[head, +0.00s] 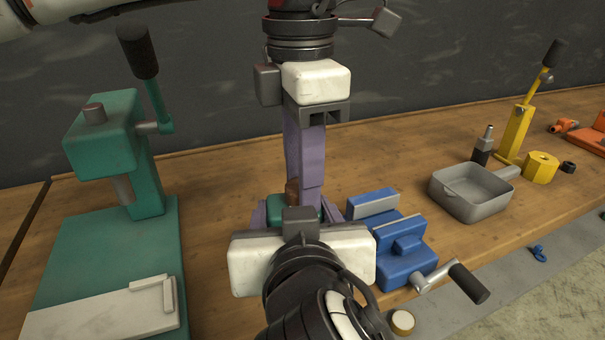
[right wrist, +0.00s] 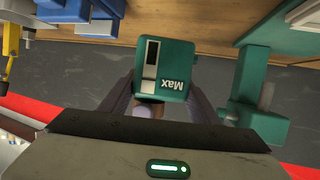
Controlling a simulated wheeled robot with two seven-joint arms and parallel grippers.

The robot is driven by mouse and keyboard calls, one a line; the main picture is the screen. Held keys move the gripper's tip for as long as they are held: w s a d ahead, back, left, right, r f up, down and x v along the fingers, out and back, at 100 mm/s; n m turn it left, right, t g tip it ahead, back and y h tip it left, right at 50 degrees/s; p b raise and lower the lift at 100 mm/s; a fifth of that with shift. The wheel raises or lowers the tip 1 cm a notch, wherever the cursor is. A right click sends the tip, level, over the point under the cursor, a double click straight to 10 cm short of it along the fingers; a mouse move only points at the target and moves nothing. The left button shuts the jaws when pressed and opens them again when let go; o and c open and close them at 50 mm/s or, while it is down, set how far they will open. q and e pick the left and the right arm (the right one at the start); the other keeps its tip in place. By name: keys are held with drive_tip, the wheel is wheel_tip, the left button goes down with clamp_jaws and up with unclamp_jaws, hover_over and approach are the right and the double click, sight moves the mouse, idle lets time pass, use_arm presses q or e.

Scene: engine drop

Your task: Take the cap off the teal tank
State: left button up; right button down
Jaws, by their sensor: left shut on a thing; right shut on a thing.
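The small teal tank (head: 277,209) is held up above the bench, mostly hidden behind my right gripper (head: 294,214) in the head view. Its "Max" label and gauge strip face the camera in the right wrist view (right wrist: 165,68). My right gripper is shut on the tank, with its purple fingers on either side. The brown cap (head: 292,188) is at the top of the tank; any gap between them cannot be made out. My left gripper (head: 304,190) points straight down from above and is shut on the cap, its fingertips partly hiding it.
A teal press (head: 108,140) stands at the left. A blue vise (head: 400,262) is close to the right of my grippers. A grey pan (head: 468,200), a yellow lever tool (head: 522,120) and a yellow ring (head: 541,167) are farther right. The bench behind the vise is clear.

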use_arm(q)
drive_tip(key=shift+n, duration=0.6)
drive_tip(key=shift+r, duration=0.25)
drive_tip(key=shift+r, duration=0.85)
